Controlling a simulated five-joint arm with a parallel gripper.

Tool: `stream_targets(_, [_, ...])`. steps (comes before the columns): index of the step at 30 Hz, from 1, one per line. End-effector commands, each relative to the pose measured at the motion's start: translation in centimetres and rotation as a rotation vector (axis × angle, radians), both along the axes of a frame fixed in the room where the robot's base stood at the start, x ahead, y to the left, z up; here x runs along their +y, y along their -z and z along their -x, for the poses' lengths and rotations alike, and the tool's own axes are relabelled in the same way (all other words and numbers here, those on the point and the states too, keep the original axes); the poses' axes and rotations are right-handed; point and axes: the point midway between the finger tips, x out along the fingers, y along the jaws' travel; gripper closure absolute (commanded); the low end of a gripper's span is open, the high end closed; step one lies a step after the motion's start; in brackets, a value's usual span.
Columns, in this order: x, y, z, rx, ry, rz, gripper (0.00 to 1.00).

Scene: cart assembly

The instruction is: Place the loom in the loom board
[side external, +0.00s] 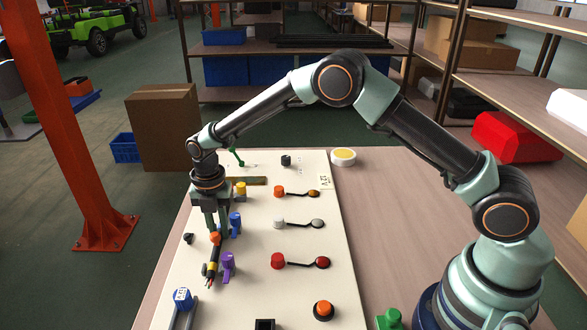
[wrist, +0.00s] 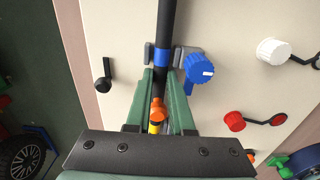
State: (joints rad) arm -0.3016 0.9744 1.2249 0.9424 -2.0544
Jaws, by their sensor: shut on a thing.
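The loom is a black cable with coloured bands. In the wrist view the loom (wrist: 168,22) runs from the top edge down between my fingers, with a blue band and an orange piece on it. My gripper (wrist: 162,82) is shut on it. The blue band appears between grey clip sides beside a blue knob (wrist: 200,69); I cannot tell if it is seated. In the side view my gripper (side external: 216,230) points down over the white loom board (side external: 340,240), left of its blue knob. The loom's coloured end (side external: 211,270) hangs below, near the purple knob (side external: 228,264).
A yellow knob (side external: 240,188) stands behind the blue one, and a blue-topped fixture (side external: 183,299) stands at the front left. Orange, white and red caps (side external: 278,261) with leads line the board's middle. The table at right (side external: 415,220) is mostly clear.

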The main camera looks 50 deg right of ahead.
Motion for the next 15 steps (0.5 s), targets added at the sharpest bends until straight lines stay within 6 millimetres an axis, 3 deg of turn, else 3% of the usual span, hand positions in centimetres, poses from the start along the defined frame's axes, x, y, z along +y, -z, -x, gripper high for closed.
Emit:
stream_targets(5, [0.00, 0.22, -0.01, 0.000, 0.000, 0.000, 1.00])
stream_targets(6, [0.01, 0.30, -0.01, 0.000, 0.000, 0.000, 0.76])
stream_targets(7, [0.00, 0.26, -0.01, 0.000, 0.000, 0.000, 0.67])
stream_targets(15, [0.01, 0.23, -0.01, 0.000, 0.000, 0.000, 0.67])
